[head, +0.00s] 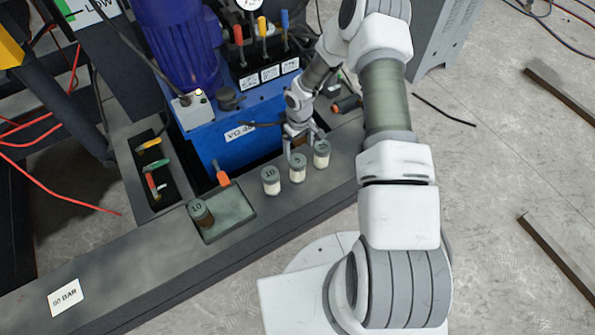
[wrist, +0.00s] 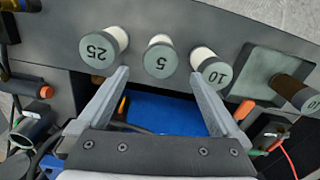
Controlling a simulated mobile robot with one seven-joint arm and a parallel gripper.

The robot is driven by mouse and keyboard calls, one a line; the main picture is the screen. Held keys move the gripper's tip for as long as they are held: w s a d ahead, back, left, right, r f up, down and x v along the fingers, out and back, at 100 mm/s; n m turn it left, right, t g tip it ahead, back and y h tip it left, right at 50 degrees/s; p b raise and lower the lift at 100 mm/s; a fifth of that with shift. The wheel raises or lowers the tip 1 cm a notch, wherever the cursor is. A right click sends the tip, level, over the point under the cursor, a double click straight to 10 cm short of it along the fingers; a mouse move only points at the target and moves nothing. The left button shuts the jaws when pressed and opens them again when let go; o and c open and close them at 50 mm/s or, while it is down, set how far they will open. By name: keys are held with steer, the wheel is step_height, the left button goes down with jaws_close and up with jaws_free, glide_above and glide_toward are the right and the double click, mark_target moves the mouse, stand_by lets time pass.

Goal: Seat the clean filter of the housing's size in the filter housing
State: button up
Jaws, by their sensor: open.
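Three pale filters with grey numbered caps stand upright in a row on the dark bench: a filter marked 10 (head: 270,180), a filter marked 5 (head: 297,170) and a filter marked 25 (head: 321,154). In the wrist view these are the 10 (wrist: 215,70), the 5 (wrist: 161,60) and the 25 (wrist: 101,47). A brown filter marked 10 (head: 201,214) stands in a shallow tray (head: 237,207). My gripper (head: 303,142) is open and empty; in the wrist view its fingertips (wrist: 160,76) are spread near the 5. I cannot identify the filter housing for certain.
A blue tank (head: 232,148) with a motor (head: 178,40) stands behind the row. An orange-ended cylinder (head: 347,104) lies behind the gripper. The bench front is clear around an 80 BAR label (head: 66,298).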

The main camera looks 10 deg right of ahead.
mark_target(297, 160)
steer(key=f+b, duration=0.1)
steer(key=f, duration=0.3)
steer(key=f+b, duration=0.1)
steer(key=f, duration=0.3)
steer(key=shift+w+a+f+b, duration=0.15)
steer(key=shift+a+b, duration=0.05)
steer(key=shift+b, duration=0.2)
jaws_close()
